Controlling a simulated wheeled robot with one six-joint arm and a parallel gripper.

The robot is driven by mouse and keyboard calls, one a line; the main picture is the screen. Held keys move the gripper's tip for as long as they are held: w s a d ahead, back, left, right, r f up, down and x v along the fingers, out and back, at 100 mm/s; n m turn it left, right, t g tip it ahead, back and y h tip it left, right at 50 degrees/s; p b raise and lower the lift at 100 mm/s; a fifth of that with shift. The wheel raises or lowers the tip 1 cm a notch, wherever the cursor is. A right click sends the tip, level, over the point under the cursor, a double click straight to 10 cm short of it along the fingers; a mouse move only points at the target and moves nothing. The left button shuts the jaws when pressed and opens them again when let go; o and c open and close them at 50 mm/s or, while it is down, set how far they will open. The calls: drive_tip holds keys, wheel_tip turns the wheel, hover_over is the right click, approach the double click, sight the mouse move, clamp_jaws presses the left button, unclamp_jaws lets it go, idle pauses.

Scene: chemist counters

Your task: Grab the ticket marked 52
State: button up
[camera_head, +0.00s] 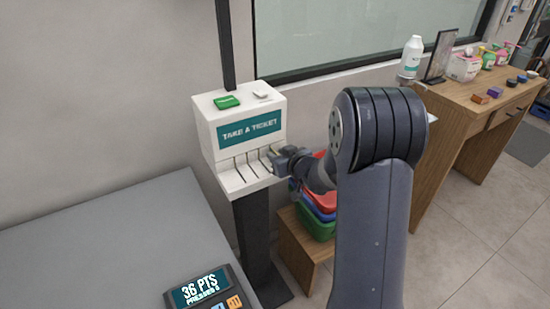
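A white ticket dispenser (208,140) stands on a dark post, with a teal "TAKE A TICKET" sign (249,129) on its front. Several thin dark slots or dividers show on the ledge below the sign. No ticket number can be read, and I cannot make out the ticket marked 52. My gripper (272,158) is at the right end of the ledge, close in front of the dispenser. My arm and the small size hide whether its fingers touch anything or hold a ticket.
A grey counter (90,240) fills the lower left, with a display unit (204,290) reading "36 PTS". Coloured baskets (318,222) sit on a wooden stand behind my arm. A wooden desk (457,104) with bottles and small boxes is at the right. Tiled floor is clear at lower right.

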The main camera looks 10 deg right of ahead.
drive_tip(key=shift+w+a+f, duration=0.1)
drive_tip(key=shift+w, duration=0.15)
drive_tip(key=shift+c, duration=0.2)
clamp_jaws()
idle(0.3)
